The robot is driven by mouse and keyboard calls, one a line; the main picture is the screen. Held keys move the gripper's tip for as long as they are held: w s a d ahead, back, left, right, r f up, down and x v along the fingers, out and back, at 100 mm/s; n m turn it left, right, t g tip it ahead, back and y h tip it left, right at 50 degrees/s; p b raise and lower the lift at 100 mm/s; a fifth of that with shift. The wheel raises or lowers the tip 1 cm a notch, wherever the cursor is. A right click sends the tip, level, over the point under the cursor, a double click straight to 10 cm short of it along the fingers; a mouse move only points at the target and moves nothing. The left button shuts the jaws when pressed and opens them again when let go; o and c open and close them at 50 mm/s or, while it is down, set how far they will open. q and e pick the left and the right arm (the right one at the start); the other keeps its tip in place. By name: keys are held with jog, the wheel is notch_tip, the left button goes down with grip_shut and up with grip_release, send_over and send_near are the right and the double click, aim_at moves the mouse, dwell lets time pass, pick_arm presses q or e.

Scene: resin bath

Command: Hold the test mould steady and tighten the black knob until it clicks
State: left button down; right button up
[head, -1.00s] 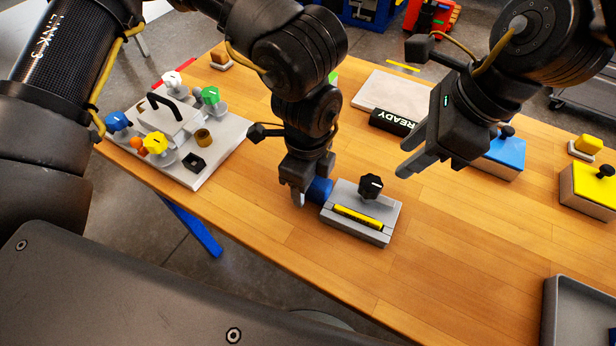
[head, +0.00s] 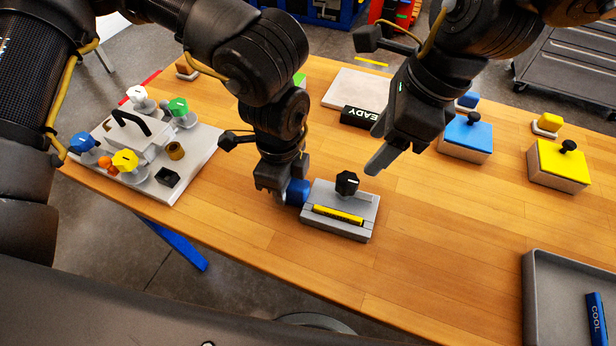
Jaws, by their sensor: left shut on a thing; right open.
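The grey test mould (head: 334,226) lies on the wooden table, with a yellow strip (head: 338,215) along its front and the black knob (head: 347,183) standing on its back part. A blue cylinder (head: 297,192) sticks out at the mould's left end. My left gripper (head: 283,197) is shut on this blue cylinder, at the mould's left side. My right gripper (head: 375,155) is open and empty, above and to the right of the black knob, apart from it. One of its fingers is partly hidden.
A white board (head: 196,160) with several coloured knobs lies at the left. A black READY block (head: 361,115), a blue-lidded box (head: 466,136) and a yellow-lidded box (head: 560,163) stand behind and right. A grey tray (head: 535,290) holds a blue COOL block (head: 596,318). The table right of the mould is clear.

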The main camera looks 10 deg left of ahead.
aim_at(348, 180)
jog(key=a+f+m+h, duration=0.1)
jog(key=f, duration=0.2)
jog(key=a+f+m+h, duration=0.1)
jog(key=f, duration=0.2)
jog(key=a+f+m+h, duration=0.1)
jog(key=f+m, duration=0.1)
jog(key=f, duration=0.1)
jog(key=shift+a+f, duration=0.25)
dwell(0.4)
jog(key=shift+c, duration=0.5)
jog(key=shift+w, duration=0.1)
jog(key=c, duration=0.9)
